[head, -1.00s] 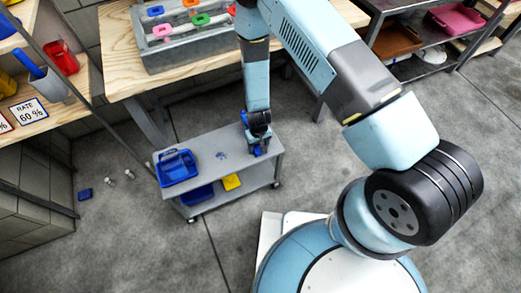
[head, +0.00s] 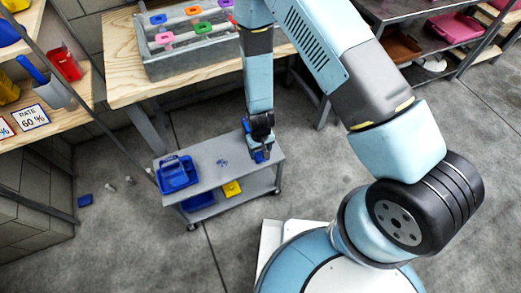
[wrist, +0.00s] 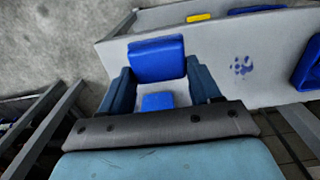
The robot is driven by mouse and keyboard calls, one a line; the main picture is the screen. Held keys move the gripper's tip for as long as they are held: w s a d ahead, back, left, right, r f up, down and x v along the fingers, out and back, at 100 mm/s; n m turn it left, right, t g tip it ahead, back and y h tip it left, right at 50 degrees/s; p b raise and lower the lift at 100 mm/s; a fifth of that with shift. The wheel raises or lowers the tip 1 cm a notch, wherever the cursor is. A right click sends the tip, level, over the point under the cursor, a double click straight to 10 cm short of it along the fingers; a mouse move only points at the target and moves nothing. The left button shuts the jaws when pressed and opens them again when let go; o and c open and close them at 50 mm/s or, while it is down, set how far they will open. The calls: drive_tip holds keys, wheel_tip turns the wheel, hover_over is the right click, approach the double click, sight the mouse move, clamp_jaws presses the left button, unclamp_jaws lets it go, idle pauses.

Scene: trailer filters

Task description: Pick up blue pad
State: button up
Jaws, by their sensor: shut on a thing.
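A blue pad (head: 260,157) is at the right end of the top shelf of a small grey cart (head: 225,178). In the wrist view the blue pad (wrist: 157,58) shows a broad block, with a smaller blue part nearer the wrist. My gripper (head: 260,148) points down over the cart and is shut on the pad. In the wrist view, one finger of my gripper (wrist: 161,76) is on each side of it. I cannot tell whether the pad touches the shelf.
A blue basket (head: 177,173) stands on the cart's left end. A yellow thing (head: 232,189) lies on the lower shelf. A wooden bench (head: 122,68) with a grey bin (head: 190,62) is behind. A blue thing (head: 85,200) lies on the floor at left.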

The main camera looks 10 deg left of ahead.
drive_tip(key=s+d+r, duration=0.2)
drive_tip(key=s+r, duration=0.3)
drive_tip(key=s, duration=0.5)
drive_tip(key=shift+d+r, duration=0.25)
drive_tip(key=shift+r, duration=0.15)
drive_tip(key=shift+s, duration=0.1)
